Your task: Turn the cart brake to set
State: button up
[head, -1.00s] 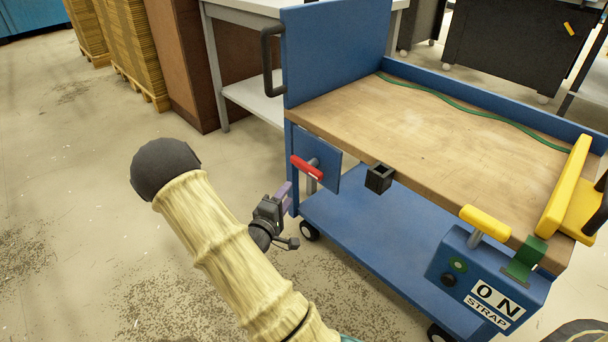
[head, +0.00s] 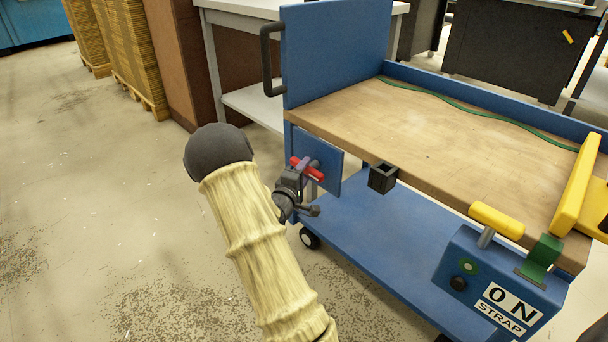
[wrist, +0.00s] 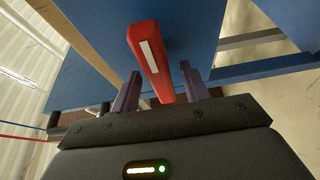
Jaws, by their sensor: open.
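The cart brake is a red handle (head: 308,168) on a grey post, in front of a blue plate (head: 327,172) at the cart's near left corner. In the wrist view the red handle (wrist: 150,60) bears a white stripe and reaches down between my gripper's two purple fingers. My gripper (head: 300,165) is at the handle in the head view, partly covering it. In the wrist view my gripper (wrist: 160,92) is open, with a finger on each side of the handle's near end. A gap shows on the right; contact on the left is unclear.
The blue cart has a bare wooden top (head: 430,130) with a green strap (head: 480,108) along its back. A black square socket (head: 382,177) is on the front edge. A blue box (head: 490,280) with a yellow handle (head: 496,221) is at right. Open floor lies left.

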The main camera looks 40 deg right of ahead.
jog(key=shift+c, duration=0.3)
jog(key=c, duration=0.9)
jog(key=shift+f+m, duration=0.1)
jog(key=shift+m, duration=0.2)
jog(key=m+g+h+b, duration=0.1)
jog(key=m+g+h, duration=0.1)
jog(key=m, duration=0.5)
jog(key=m+g+h+b, duration=0.1)
jog(key=m+g+h, duration=0.1)
jog(key=m, duration=0.5)
jog(key=m+g+h+b, duration=0.1)
jog(key=m+g+h, duration=0.1)
jog(key=m, duration=0.5)
jog(key=shift+w+a+f+m, duration=0.1)
jog(key=shift+w+f+m, duration=0.25)
jog(key=shift+m, duration=0.05)
jog(key=shift+g, duration=0.3)
